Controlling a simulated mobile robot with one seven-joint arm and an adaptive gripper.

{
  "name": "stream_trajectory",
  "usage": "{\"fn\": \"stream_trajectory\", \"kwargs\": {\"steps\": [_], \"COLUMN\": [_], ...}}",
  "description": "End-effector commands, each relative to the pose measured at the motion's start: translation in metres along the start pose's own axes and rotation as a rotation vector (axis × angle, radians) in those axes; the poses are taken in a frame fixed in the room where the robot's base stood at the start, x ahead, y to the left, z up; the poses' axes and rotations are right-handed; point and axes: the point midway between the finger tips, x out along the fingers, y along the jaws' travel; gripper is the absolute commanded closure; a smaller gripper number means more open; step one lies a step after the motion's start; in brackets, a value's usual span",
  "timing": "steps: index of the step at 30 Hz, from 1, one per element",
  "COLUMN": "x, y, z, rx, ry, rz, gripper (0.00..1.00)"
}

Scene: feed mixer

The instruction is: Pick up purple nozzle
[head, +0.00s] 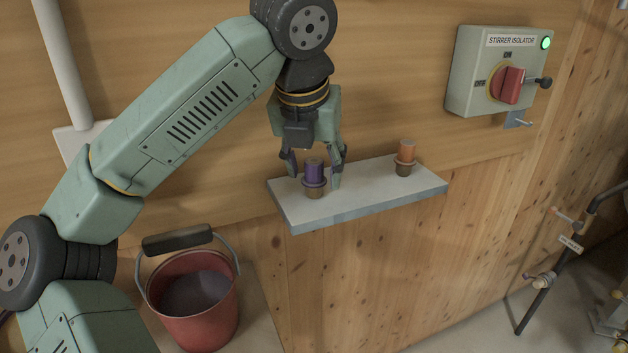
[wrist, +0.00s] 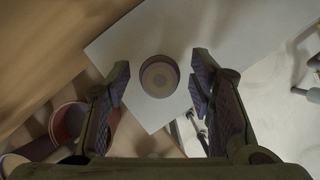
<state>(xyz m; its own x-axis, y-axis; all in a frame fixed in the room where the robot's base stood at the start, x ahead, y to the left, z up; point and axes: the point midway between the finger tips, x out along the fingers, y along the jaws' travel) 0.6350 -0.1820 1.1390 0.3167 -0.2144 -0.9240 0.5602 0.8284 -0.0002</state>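The purple nozzle (head: 314,174) stands upright on the left part of a small wall shelf (head: 362,195). It has a purple top and a brownish base. In the wrist view the nozzle (wrist: 159,76) is seen from above as a round shape ahead of and between the fingers. My gripper (head: 315,172) points down over the nozzle, with its fingertips at either side of the purple part. In the wrist view my gripper (wrist: 160,82) is open, with a clear gap on both sides of the nozzle.
An orange nozzle (head: 404,158) stands on the right part of the shelf. A stirrer isolator box (head: 470,75) with a red knob is on the wall at upper right. A red bucket (head: 195,310) is below left. The shelf between the nozzles is clear.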

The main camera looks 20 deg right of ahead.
Motion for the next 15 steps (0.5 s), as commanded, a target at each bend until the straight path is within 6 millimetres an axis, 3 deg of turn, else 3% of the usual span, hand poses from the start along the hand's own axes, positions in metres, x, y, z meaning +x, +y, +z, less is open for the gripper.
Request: {"fn": "stream_trajectory", "kwargs": {"steps": [15], "x": [-0.0005], "y": [0.0002], "z": [0.0001], "rx": [0.0], "ry": [0.0], "rz": [0.0], "gripper": [0.86]}}
